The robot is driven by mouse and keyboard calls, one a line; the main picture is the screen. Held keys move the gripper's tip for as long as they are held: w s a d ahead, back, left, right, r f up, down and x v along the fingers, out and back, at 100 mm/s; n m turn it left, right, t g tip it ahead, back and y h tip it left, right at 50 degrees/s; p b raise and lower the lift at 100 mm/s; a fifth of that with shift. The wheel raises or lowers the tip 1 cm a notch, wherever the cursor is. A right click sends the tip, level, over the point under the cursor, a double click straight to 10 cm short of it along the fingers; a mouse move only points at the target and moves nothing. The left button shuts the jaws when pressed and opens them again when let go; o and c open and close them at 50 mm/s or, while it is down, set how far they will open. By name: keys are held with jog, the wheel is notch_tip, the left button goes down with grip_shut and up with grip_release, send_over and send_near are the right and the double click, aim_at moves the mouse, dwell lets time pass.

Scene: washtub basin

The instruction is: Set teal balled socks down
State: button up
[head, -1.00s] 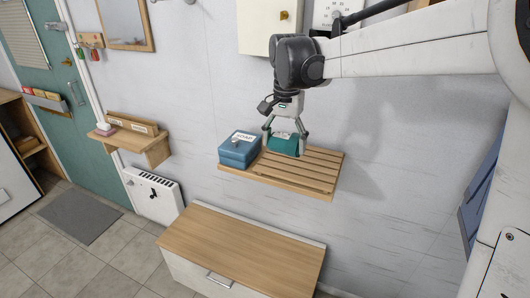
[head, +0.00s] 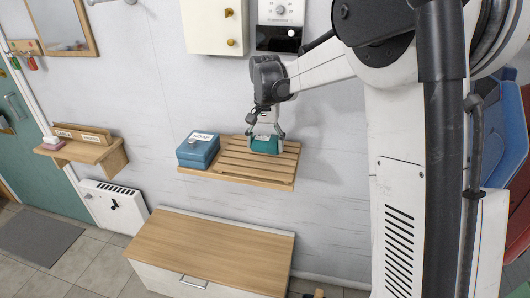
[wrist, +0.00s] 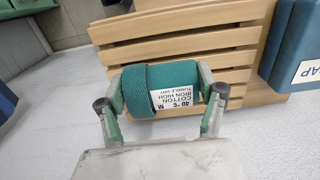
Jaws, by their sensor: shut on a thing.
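The teal balled socks (head: 264,146) are a rolled teal bundle with a white care label, at the slatted wooden wall shelf (head: 235,171). In the wrist view the socks (wrist: 134,86) lie between my two fingers, with the label facing the camera. My gripper (head: 265,138) points down over the right part of the shelf and is shut on the socks, one finger at each end of the roll. The socks are at slat height; I cannot tell whether they rest on the slats.
A blue soap box (head: 198,150) stands on the shelf's left end. A wood-topped cabinet (head: 210,250) is below. A small shelf (head: 85,150) and a white heater (head: 113,205) are at left. Bare slats lie between the box and the socks.

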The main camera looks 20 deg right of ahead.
aim_at(265, 153)
jog(key=shift+f, duration=1.8)
jog(key=shift+f, duration=0.2)
jog(key=o, duration=1.2)
jog(key=shift+o, duration=0.2)
jog(key=shift+r, duration=0.2)
